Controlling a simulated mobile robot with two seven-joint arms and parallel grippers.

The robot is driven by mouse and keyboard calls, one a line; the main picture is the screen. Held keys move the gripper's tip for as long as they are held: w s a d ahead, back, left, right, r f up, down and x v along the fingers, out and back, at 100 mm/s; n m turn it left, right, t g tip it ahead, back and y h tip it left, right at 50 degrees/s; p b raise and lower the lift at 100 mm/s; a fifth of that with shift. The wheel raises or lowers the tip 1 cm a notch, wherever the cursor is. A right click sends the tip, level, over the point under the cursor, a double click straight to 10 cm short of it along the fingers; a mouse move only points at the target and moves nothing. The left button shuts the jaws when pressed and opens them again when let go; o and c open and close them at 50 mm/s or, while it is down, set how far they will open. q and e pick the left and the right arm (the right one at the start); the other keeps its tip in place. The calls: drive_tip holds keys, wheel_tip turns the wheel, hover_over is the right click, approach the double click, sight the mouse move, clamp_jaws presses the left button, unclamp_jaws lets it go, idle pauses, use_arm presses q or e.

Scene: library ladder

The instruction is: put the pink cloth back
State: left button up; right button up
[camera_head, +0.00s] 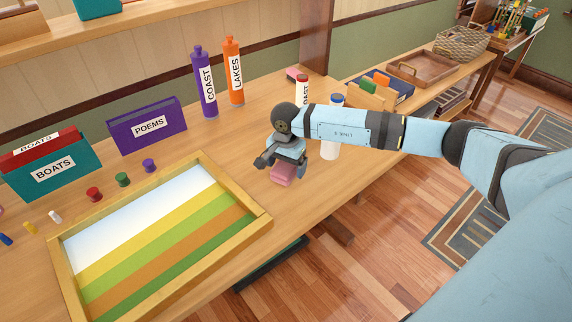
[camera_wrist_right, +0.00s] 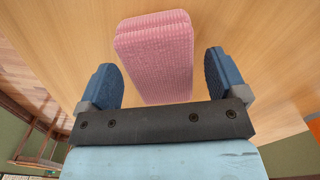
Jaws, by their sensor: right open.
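The pink cloth (camera_head: 283,174) is a folded, ribbed bundle on the wooden table, right of the striped tray. My right gripper (camera_head: 279,158) is just above it and hides part of it. In the right wrist view the cloth (camera_wrist_right: 155,57) lies between and ahead of the two blue fingers of my open right gripper (camera_wrist_right: 160,75). A gap shows on each side, and neither finger appears to touch it. My left gripper is not in view.
A wooden-framed striped tray (camera_head: 258,222) lies left of the cloth. Purple (camera_head: 205,85) and orange (camera_head: 233,72) bottles, a purple POEMS box (camera_head: 147,126) and small coloured pegs stand behind and left. A white bottle (camera_head: 330,150) stands close right, partly behind my arm.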

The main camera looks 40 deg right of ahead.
sight(286, 165)
wheel_tip(286, 165, up, 12)
drive_tip(key=shift+r, duration=0.15)
idle(0.7)
